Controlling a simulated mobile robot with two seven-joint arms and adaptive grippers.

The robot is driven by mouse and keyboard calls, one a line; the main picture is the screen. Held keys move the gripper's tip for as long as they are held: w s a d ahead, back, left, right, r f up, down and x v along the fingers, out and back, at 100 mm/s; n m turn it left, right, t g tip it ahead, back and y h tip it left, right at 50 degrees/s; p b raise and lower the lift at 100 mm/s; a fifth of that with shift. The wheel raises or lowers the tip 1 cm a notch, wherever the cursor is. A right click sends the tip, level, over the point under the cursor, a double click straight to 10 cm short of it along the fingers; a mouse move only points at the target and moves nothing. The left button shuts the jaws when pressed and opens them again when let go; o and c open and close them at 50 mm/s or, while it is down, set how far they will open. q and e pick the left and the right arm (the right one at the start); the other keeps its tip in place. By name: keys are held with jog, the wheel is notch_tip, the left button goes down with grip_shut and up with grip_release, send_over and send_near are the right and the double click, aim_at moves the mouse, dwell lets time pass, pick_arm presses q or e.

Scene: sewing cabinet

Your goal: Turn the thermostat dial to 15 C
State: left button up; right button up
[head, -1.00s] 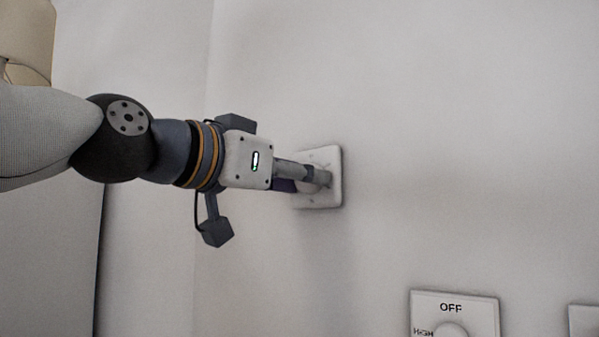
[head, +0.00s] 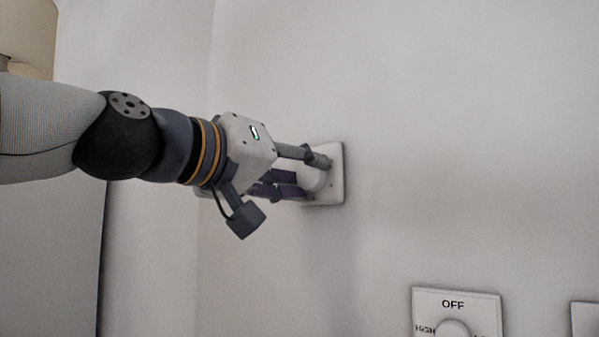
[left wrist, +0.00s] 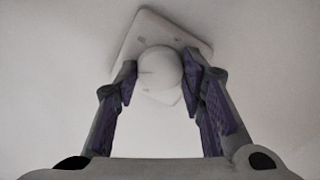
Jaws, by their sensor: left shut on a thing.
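The thermostat is a white square plate (head: 335,180) on the wall with a round white dial (head: 313,179) in its middle. In the left wrist view the dial (left wrist: 160,69) sits between the two fingers, and the plate (left wrist: 150,22) looks tilted behind it. My left gripper (head: 308,176) is shut on the dial, with one finger above and one below it in the head view; it also shows in the left wrist view (left wrist: 163,82). The marks on the plate are too faint to read. My right gripper is in neither view.
A second white plate (head: 483,308) marked OFF and HIGH, with a round knob (head: 453,329), is on the wall at lower right. Part of another plate (head: 586,319) shows at the right edge. The wall between is bare.

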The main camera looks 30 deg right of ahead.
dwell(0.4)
pick_arm(q)
jog(key=o, duration=1.2)
jog(key=shift+a, duration=0.15)
jog(key=v, duration=1.1)
jog(key=shift+s+a, duration=0.2)
jog(key=shift+a, duration=0.15)
